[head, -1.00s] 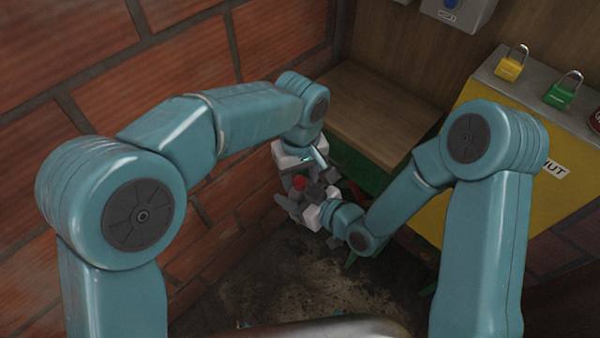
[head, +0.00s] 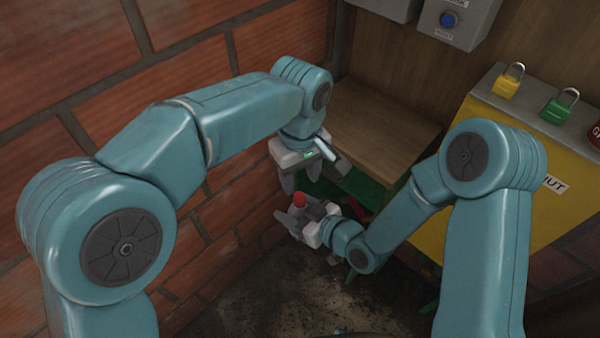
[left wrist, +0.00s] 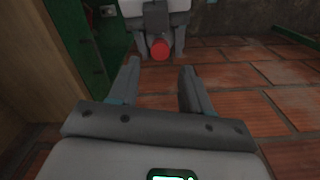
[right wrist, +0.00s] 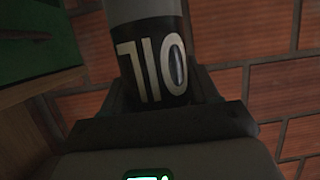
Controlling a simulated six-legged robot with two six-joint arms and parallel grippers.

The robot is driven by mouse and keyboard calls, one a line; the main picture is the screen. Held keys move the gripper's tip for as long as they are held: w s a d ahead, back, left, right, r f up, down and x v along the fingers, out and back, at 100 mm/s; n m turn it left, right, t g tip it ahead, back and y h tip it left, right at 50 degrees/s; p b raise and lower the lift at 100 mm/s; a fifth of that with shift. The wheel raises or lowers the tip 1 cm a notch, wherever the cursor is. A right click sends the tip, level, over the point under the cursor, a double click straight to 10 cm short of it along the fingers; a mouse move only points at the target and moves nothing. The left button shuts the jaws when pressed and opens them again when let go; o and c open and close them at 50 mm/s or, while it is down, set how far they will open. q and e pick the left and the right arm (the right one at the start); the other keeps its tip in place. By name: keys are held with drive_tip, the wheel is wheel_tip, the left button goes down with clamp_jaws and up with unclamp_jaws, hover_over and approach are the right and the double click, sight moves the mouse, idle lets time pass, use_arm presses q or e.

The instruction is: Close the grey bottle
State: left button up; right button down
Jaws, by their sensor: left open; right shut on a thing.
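The grey bottle (right wrist: 140,10) has a black band lettered OIL, which shows upside down in the right wrist view. My right gripper (head: 303,222) is shut around the bottle, with a finger on each side. A red cap (head: 300,199) shows at the bottle's end. It also shows in the left wrist view (left wrist: 159,48), in front of the right gripper. Whether the cap is fully seated cannot be told. My left gripper (head: 300,180) is open and empty just above the cap, its fingers (left wrist: 160,75) spread apart and clear of it.
A brick wall (head: 80,60) stands at the left. A wooden-topped bench (head: 375,130) is behind the grippers. A yellow box (head: 500,140) with a yellow padlock (head: 508,82) and a green padlock (head: 560,107) is at the right. The dark floor (head: 290,300) below looks mostly clear.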

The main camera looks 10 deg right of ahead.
sight(300, 196)
use_arm(q)
wheel_tip(300, 196, up, 2)
drive_tip(key=n, duration=0.3)
drive_tip(key=shift+r, duration=0.1)
wheel_tip(300, 196, down, 8)
drive_tip(key=shift+f, duration=0.1)
idle(0.4)
clamp_jaws()
drive_tip(key=m, duration=0.3)
